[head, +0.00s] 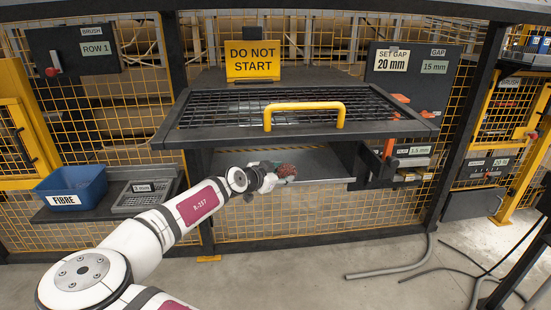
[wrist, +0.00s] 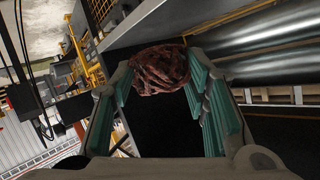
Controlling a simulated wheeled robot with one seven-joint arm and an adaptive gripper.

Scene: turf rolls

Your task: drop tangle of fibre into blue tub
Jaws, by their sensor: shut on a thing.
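The tangle of fibre (wrist: 160,68) is a reddish-brown matted clump. In the wrist view it sits between the fingertips of my gripper (wrist: 160,82), which is shut on it. In the head view the tangle (head: 287,170) shows at the tip of my gripper (head: 276,175), just in front of the opening under the machine's grille. The blue tub (head: 72,187), labelled FIBRE, stands on a dark shelf at the left, well apart from my gripper. Its inside is partly visible and looks empty; its floor is not clear.
A grey tray (head: 145,197) with a 3 mm label sits right of the tub on the same shelf (head: 100,211). The machine's grille (head: 230,107) with a yellow handle (head: 305,112) overhangs my gripper. Wire mesh (head: 310,215) stands below. Grey hoses lie on the floor at the right.

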